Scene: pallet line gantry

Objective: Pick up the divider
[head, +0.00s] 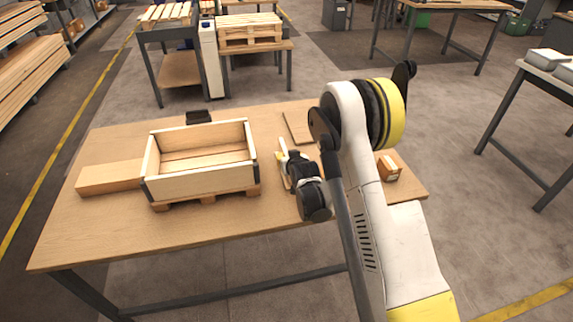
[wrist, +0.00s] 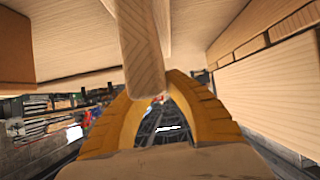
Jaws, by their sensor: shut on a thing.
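My gripper (wrist: 160,92) has yellow fingers and is shut on a pale wooden strip, which I take to be the divider (wrist: 137,40). The strip runs up the wrist view from between the fingers. In the head view my gripper (head: 287,160) is just right of the open wooden crate, and a small pale end of the divider (head: 283,147) shows beside it. The arm and fingers hide most of it there. I cannot tell whether the strip still touches the table.
The wooden crate (head: 202,183) stands on a small pallet on the table (head: 120,222). A wooden block (head: 110,177) lies at its left and a dark object (head: 199,117) behind it. A flat board (head: 299,127) lies behind my gripper. A small box (head: 389,172) is at right.

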